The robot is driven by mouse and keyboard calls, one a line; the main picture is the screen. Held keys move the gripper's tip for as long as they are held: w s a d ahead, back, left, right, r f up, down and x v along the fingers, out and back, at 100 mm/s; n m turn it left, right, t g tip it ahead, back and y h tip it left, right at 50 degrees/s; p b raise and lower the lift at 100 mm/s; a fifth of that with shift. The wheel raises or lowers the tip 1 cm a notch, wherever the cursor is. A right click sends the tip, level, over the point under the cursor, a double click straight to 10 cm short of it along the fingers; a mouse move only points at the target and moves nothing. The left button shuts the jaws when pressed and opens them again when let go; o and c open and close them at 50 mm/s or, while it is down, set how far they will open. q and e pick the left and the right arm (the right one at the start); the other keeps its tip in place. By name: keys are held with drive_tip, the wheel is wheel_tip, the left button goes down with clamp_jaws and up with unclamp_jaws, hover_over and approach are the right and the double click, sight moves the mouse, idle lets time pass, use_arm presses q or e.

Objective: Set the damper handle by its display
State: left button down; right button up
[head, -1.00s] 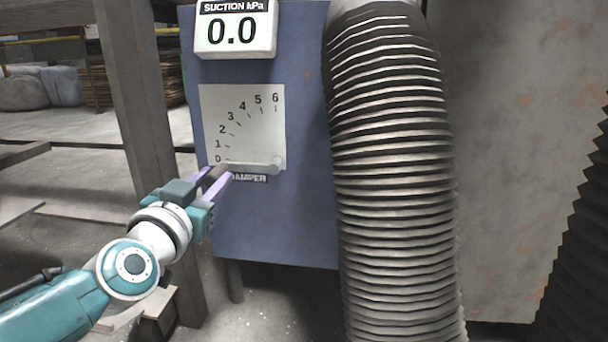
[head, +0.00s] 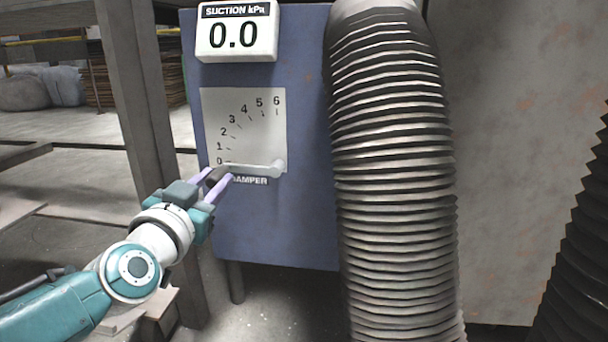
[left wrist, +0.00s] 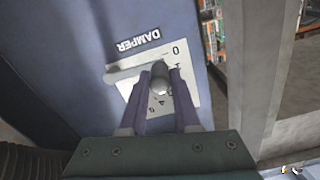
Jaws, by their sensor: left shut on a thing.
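The damper handle (head: 256,168) is a grey lever lying level on a white dial plate, from its pivot at the right to its grip end at the left, by the 0 mark. The dial plate (head: 265,125) is marked 0 to 6. The suction display (head: 236,36) above it reads 0.0 kPa. My left gripper (head: 219,178) is shut on the handle's grip end. In the left wrist view, the grip end (left wrist: 160,78) sits between the two purple fingers (left wrist: 162,88). My right gripper is not in view.
The blue panel (head: 290,220) carries the dial and display. A thick ribbed hose (head: 395,180) runs down just right of the dial. A grey post (head: 150,110) stands at the left, close behind my left arm.

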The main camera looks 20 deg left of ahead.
use_arm(q)
drive_tip(key=r+m+p, duration=0.2)
drive_tip(key=p, duration=0.1)
drive_tip(key=r+m+p, duration=0.1)
drive_tip(key=m+p, duration=0.1)
drive_tip(key=shift+w+d+r+p, duration=0.1)
drive_tip(key=shift+d+r+p, duration=0.25)
drive_tip(key=shift+d+p, duration=0.05)
drive_tip(key=shift+w+d+r+m+p, duration=0.1)
drive_tip(key=shift+d+r+m+p, duration=0.35)
drive_tip(key=shift+m+p, duration=0.55)
drive_tip(key=shift+w+d+r+m+p, duration=0.1)
drive_tip(key=shift+d+r+m+p, duration=0.4)
drive_tip(key=shift+m, duration=0.7)
drive_tip(key=shift+a, duration=0.1)
drive_tip(key=c, duration=0.6)
unclamp_jaws()
